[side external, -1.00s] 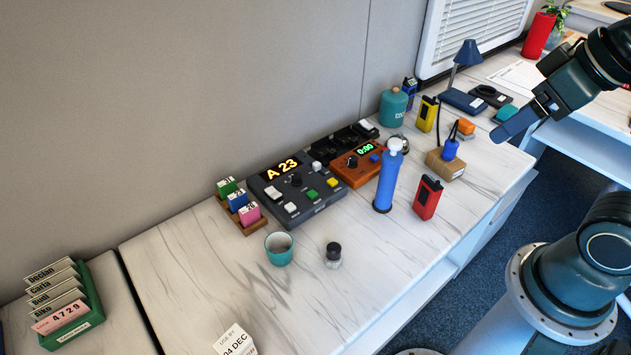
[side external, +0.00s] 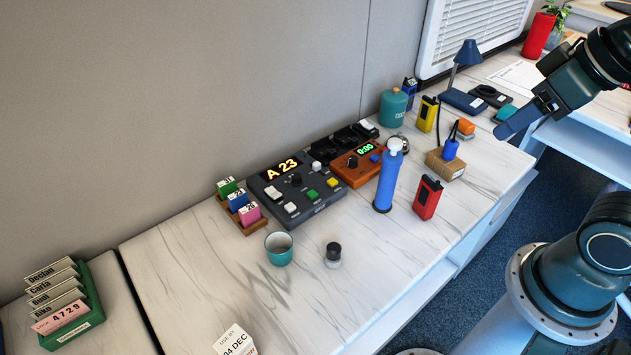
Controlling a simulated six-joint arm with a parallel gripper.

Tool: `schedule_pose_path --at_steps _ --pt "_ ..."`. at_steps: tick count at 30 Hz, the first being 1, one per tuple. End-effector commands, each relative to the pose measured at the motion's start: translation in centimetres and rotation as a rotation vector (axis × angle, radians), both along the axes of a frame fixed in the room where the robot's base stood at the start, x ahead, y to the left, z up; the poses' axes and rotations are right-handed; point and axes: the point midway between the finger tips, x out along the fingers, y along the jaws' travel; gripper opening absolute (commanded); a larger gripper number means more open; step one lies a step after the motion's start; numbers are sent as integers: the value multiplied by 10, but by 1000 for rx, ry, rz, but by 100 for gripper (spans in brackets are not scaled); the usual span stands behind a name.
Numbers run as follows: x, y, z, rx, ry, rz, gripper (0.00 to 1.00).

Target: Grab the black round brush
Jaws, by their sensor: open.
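A small round object with a black top and a pale lower part (side external: 333,252) stands upright on the marbled white counter, right of a teal cup. It looks like the black round brush, but it is too small to make out bristles. My gripper (side external: 508,128) is at the upper right, above the counter's right edge and well away from the brush. It is open, and I see nothing held in it. One finger shows as a blue-grey bar; the other is hard to make out.
The teal cup (side external: 279,248) stands close left of the brush. Behind are a grey control box (side external: 296,188) and an orange timer (side external: 357,165). A tall blue cylinder (side external: 386,182) and a red device (side external: 427,197) stand between brush and gripper. The counter in front of the brush is clear.

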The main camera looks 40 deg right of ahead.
Motion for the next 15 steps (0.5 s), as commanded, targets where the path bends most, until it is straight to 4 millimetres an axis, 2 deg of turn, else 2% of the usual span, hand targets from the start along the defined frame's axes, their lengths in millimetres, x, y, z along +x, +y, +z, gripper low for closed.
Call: schedule_pose_path --at_steps 8,15 --pt "3 1 -1 -3 3 11 55" --pt "24 9 -12 -18 20 87 55"
